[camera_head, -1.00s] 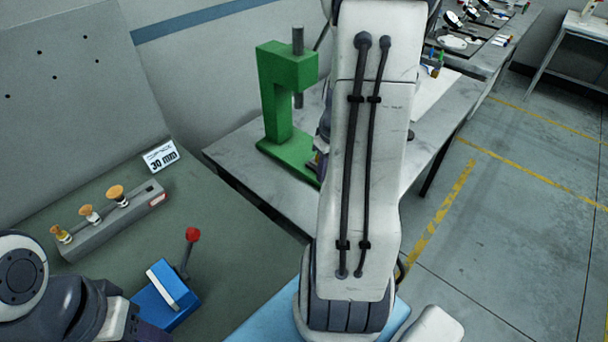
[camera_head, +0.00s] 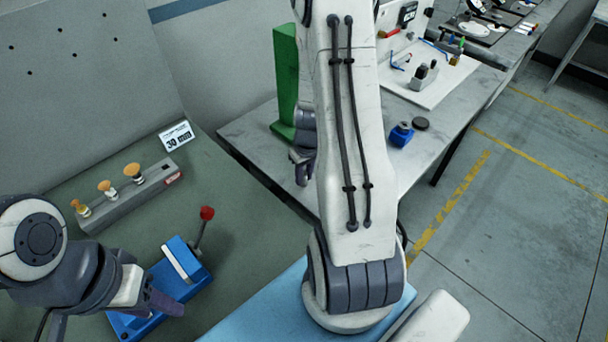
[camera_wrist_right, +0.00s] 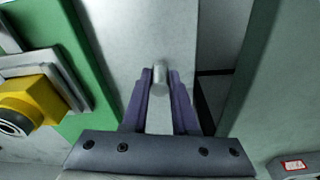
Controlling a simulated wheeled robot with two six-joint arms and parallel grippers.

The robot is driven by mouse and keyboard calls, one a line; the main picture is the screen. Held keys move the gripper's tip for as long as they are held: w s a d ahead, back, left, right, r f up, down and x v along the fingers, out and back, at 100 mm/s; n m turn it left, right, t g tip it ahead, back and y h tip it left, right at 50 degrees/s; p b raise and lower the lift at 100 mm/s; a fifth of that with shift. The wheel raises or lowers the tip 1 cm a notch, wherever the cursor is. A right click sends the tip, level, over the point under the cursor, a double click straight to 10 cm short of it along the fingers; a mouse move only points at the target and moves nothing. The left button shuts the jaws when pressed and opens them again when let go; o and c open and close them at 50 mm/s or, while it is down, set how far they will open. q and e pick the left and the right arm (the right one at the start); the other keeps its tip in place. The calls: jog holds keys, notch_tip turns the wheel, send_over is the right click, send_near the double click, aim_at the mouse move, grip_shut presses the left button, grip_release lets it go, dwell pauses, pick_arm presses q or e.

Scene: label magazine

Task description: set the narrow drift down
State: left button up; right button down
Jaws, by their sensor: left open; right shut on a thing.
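My right gripper (camera_wrist_right: 161,75) is shut on a plain grey metal pin, the narrow drift (camera_wrist_right: 159,80), its rounded end showing between the purple fingertips in the right wrist view. In the head view my right gripper (camera_head: 302,168) shows beside the green press, partly behind my white arm, and the drift cannot be made out there. My left gripper (camera_head: 158,298) is open at the lower left, over or close to the blue fixture (camera_head: 172,283); whether it touches it I cannot tell.
The green press (camera_head: 286,80) stands on the grey bench (camera_head: 255,130), mostly hidden by my arm. A grey block (camera_head: 140,195) holds three orange-topped tools, near a "30" card (camera_head: 177,136). A red-knobbed lever (camera_head: 206,214) rises by the fixture. A blue item (camera_head: 401,134) stands right of my arm.

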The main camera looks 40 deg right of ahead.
jog(key=shift+f, duration=0.1)
jog(key=c, duration=0.7)
grip_release()
notch_tip(320, 180, up, 12)
jog(key=s, duration=0.1)
jog(key=shift+s, duration=0.25)
jog(key=shift+a, duration=0.1)
